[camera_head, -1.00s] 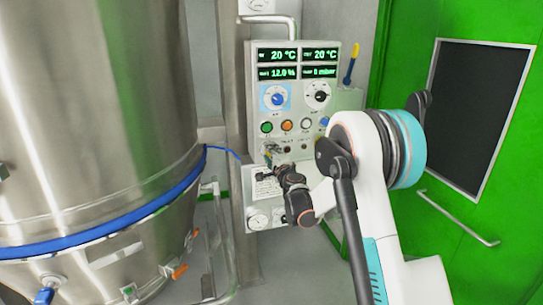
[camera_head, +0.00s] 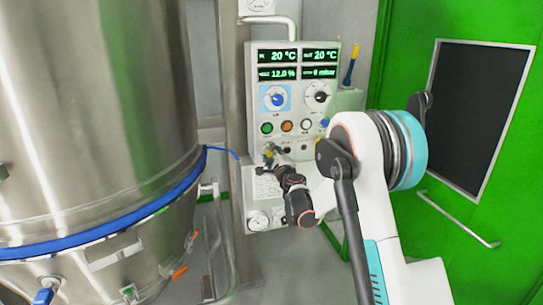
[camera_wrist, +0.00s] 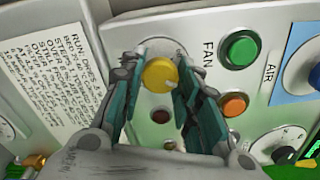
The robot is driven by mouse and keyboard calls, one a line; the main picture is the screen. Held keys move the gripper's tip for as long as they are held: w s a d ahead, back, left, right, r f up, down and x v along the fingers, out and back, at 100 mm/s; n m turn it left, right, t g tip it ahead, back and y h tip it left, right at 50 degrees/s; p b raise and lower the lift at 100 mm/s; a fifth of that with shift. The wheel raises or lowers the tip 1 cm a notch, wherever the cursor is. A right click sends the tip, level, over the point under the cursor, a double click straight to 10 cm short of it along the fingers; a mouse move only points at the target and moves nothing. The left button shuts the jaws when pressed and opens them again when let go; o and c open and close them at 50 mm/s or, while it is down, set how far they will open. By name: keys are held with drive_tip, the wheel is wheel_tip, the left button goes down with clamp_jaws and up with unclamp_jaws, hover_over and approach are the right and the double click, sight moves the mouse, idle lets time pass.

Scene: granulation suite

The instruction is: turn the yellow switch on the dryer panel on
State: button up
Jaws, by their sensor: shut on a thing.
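The dryer panel (camera_head: 291,100) stands upright at the middle of the head view, with green displays, knobs and round buttons. The yellow switch (camera_wrist: 160,75) is a round knob with a pale mark at its lower right, near the word FAN in the wrist view. My gripper (camera_wrist: 162,82) has its two fingers on either side of the yellow switch and is shut on it. In the head view my gripper (camera_head: 268,157) is at the lower left of the panel and mostly hides the switch there.
A green button (camera_wrist: 240,48) and an orange button (camera_wrist: 233,105) sit beside the fingers. A blue knob (camera_head: 276,98) and a black knob (camera_head: 318,95) are higher up. A large steel vessel (camera_head: 100,110) stands left, and a green door (camera_head: 470,215) right.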

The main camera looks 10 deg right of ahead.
drive_tip(key=o, duration=1.1)
drive_tip(key=shift+d+f, duration=0.1)
drive_tip(key=s, duration=1.2)
drive_tip(key=shift+d, duration=0.15)
